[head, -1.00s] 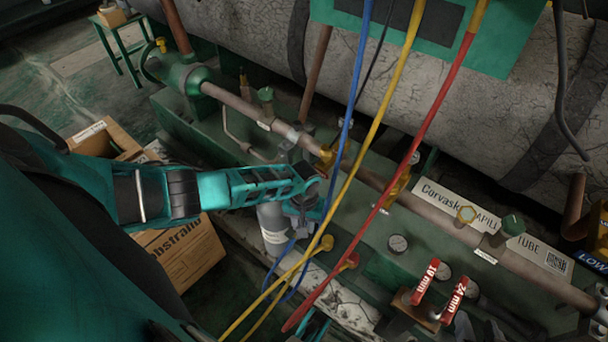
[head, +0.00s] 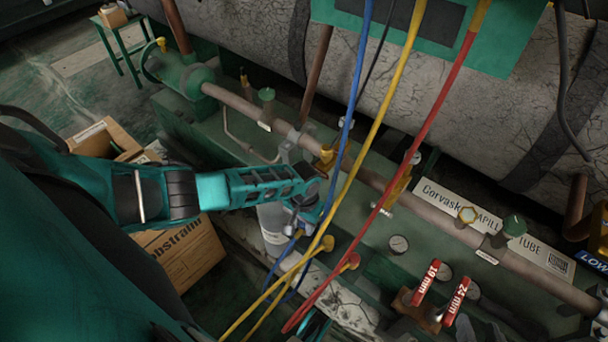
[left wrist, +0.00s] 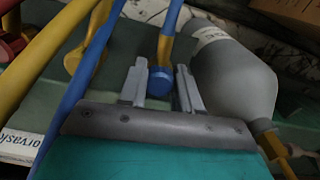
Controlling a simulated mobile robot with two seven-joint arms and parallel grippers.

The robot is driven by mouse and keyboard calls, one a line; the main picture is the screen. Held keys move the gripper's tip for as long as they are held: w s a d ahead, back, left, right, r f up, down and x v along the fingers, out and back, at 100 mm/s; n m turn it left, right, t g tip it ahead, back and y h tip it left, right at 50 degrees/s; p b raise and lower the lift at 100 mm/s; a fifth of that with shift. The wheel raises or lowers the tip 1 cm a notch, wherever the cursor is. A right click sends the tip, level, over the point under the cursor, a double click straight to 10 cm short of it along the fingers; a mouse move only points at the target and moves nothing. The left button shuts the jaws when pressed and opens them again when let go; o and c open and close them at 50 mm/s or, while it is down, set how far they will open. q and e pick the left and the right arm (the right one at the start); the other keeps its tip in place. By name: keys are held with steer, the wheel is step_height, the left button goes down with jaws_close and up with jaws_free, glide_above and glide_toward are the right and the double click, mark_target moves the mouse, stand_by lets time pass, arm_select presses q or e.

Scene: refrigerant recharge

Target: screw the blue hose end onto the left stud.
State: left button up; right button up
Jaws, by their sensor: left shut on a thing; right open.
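My left gripper (head: 303,226) is at the front edge of the green machine, beside the grey cylinder. In the left wrist view its two fingers (left wrist: 161,90) are on either side of the blue hose end (left wrist: 160,80), a short blue cap facing the camera.
The grey cylinder (head: 273,232) is close to my left gripper. Two red-handled wrenches (head: 425,284) stand at lower right. Cardboard boxes (head: 185,250) are at left.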

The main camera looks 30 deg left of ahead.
arm_select(q)
steer(key=shift+s+f, duration=0.1)
steer(key=m, duration=0.3)
steer(key=o, duration=1.1)
step_height(320, 180, up, 13)
steer(key=p, duration=0.6)
